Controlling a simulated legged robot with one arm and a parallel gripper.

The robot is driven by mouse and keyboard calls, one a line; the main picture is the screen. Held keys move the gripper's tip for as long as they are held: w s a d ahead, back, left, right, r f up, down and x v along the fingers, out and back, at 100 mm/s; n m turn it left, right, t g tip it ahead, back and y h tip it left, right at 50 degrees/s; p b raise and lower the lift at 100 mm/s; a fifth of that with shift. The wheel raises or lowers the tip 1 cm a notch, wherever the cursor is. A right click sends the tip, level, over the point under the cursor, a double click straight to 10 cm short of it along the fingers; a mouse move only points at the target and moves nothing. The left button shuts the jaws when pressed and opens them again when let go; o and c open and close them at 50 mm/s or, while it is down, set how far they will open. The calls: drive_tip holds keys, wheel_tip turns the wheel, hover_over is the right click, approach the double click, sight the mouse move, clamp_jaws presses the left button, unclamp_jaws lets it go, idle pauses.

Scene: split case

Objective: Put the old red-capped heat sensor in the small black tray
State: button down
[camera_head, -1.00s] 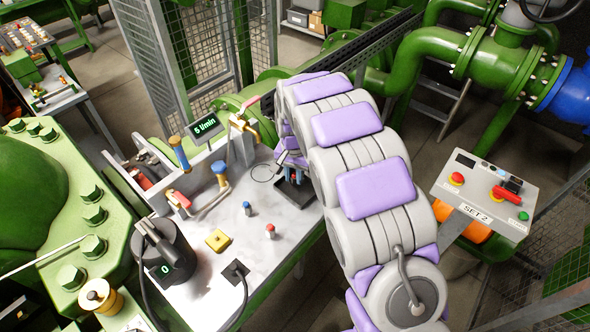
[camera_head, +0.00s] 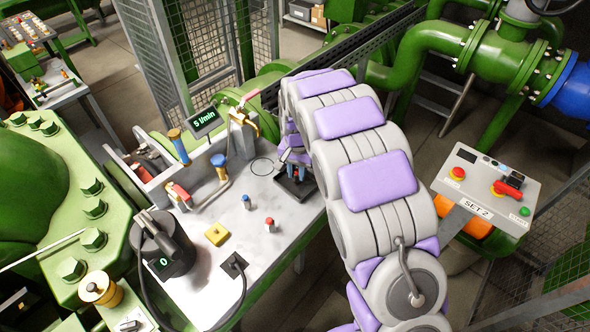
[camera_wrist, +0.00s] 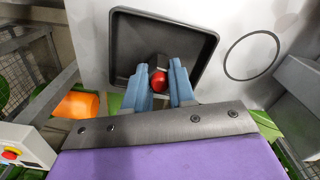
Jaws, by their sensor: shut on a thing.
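My gripper (camera_head: 295,173) is over the small black tray (camera_head: 300,197) near the table's right edge. In the wrist view my gripper (camera_wrist: 168,85) has its blue fingers shut on the red-capped heat sensor (camera_wrist: 158,81). The round red cap shows between the fingers, with a dark part beside it. The sensor lies within the outline of the black tray (camera_wrist: 130,50), near its lower side. I cannot tell whether it touches the tray floor. The fingers hide part of the sensor and the tray's near rim.
A second red-capped piece (camera_head: 270,224) and a blue-capped piece (camera_head: 246,202) stand on the table, left of the tray. Pipes with blue and red handles (camera_head: 220,172) rise farther left. A thin ring mark (camera_head: 262,167) lies beside the tray.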

drive_tip(key=shift+d+f, duration=0.15)
drive_tip(key=shift+d, duration=0.1)
drive_tip(key=c, duration=1.3)
unclamp_jaws()
drive_tip(key=shift+c, duration=0.2)
drive_tip(key=o, duration=0.5)
drive_tip(key=shift+a, duration=0.4)
drive_tip(key=shift+d, duration=0.1)
wheel_tip(320, 180, up, 17)
drive_tip(key=p, duration=0.3)
